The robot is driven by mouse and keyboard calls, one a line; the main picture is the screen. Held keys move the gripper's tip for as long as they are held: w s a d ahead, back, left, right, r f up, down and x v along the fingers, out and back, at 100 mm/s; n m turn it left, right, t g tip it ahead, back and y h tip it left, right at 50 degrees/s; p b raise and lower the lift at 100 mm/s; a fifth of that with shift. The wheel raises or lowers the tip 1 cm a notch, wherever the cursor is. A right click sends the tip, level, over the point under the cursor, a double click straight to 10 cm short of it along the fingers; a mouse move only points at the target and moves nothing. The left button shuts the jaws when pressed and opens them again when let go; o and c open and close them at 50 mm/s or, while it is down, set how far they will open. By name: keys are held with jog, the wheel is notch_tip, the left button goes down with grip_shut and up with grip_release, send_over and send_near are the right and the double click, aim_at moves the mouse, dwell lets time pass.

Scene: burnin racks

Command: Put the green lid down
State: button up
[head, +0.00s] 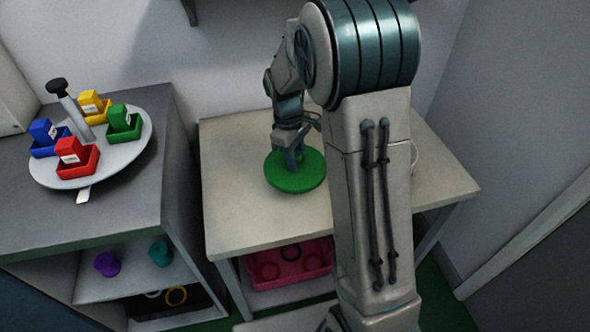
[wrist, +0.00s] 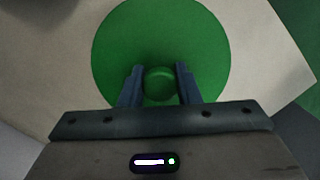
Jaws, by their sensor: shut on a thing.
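The green lid (head: 296,178) is a round flat disc with a small knob, over the light table (head: 230,223) in the head view. In the wrist view the green lid (wrist: 160,35) fills the upper middle, its round knob between my fingers. My gripper (head: 292,158) points down at the lid and is shut on its knob; the fingers also show in the wrist view (wrist: 160,84). Whether the lid touches the tabletop or hangs just above it, I cannot tell. Part of the lid is hidden under my gripper.
A grey cabinet (head: 178,190) at left bears a round tray (head: 45,172) with red, blue, yellow and green boxes (head: 124,121). A pink bin (head: 290,265) with rings is under the table. The tabletop left and front of the lid is clear; walls close the back and right.

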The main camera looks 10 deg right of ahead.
jog(key=shift+f, duration=2.55)
jog(key=shift+f, duration=0.1)
jog(key=o, duration=1)
jog(key=shift+c, duration=0.2)
jog(key=r, duration=0.8)
jog(key=w+a+r, duration=0.1)
jog(key=r, duration=0.3)
jog(key=shift+a+p, duration=0.1)
jog(key=shift+p, duration=0.3)
jog(key=s+r+m+t+y, duration=0.1)
jog(key=s+r+m+t, duration=0.2)
jog(key=s+m, duration=0.6)
jog(key=s+r, duration=0.1)
jog(key=s, duration=1.1)
jog(key=shift+s+d, duration=0.35)
